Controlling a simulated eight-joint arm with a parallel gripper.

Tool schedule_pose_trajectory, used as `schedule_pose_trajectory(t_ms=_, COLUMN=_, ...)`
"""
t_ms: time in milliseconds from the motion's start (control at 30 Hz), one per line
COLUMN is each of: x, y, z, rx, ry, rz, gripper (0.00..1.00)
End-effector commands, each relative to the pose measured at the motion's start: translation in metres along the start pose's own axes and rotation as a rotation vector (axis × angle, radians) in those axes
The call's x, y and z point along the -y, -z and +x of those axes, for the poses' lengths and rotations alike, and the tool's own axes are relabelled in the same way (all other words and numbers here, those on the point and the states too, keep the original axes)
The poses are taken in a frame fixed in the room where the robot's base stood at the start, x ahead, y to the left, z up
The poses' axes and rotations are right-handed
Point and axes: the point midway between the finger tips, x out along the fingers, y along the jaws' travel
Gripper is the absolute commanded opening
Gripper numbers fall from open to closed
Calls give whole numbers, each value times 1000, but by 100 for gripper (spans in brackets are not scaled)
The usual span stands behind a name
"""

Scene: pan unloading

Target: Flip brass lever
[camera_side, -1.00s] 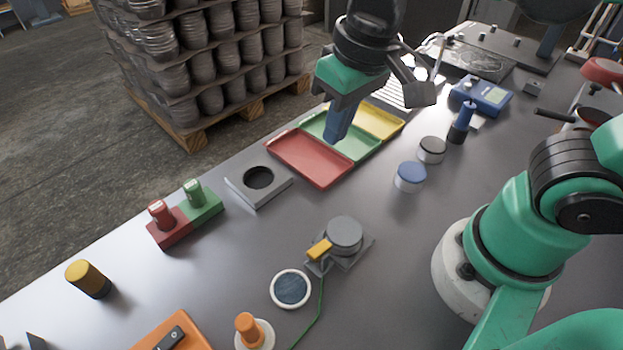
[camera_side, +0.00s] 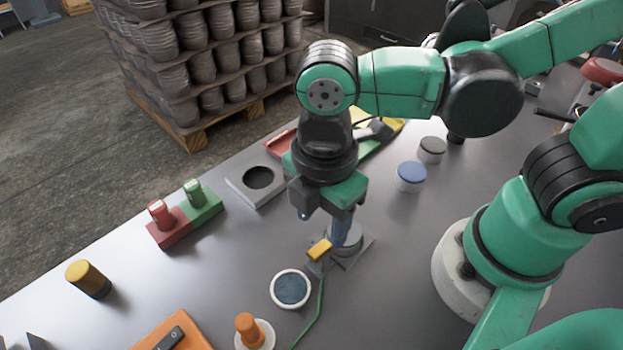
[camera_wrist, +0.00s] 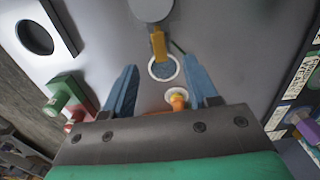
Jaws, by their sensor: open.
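The brass lever (camera_side: 319,249) is a small yellow tab on the front-left of a grey plate device. A round grey disc (camera_side: 354,241) sits on this device, partly hidden behind my fingers. My gripper (camera_side: 341,232) points down just above and behind the lever, open, with blue fingers. In the wrist view the lever (camera_wrist: 157,42) stands a little beyond the two spread fingertips (camera_wrist: 162,70), roughly centred between them, with nothing held. The grey disc (camera_wrist: 152,8) is cut off at the top edge there. I cannot tell whether a finger touches the device.
A white-rimmed blue dish (camera_side: 291,289) lies just in front of the lever. An orange knob (camera_side: 249,329) stands nearer the front, with a green cable (camera_side: 319,310) beside it. A grey block with a round hole (camera_side: 258,181) and red and green pegs (camera_side: 185,211) are to the left.

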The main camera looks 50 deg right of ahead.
Motion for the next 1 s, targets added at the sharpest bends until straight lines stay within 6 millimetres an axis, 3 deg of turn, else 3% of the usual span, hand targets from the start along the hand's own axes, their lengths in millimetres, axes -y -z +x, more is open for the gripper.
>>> schedule_pose_trajectory(t_ms=500, x=-1, y=0, z=46, rx=-2, ry=-3, rz=6, gripper=53)
schedule_pose_trajectory(t_ms=933, x=-1, y=-1, z=52, rx=-2, ry=-3, rz=7, gripper=53)
schedule_pose_trajectory(t_ms=1000, x=-1, y=-1, z=52, rx=-2, ry=-3, rz=7, gripper=36)
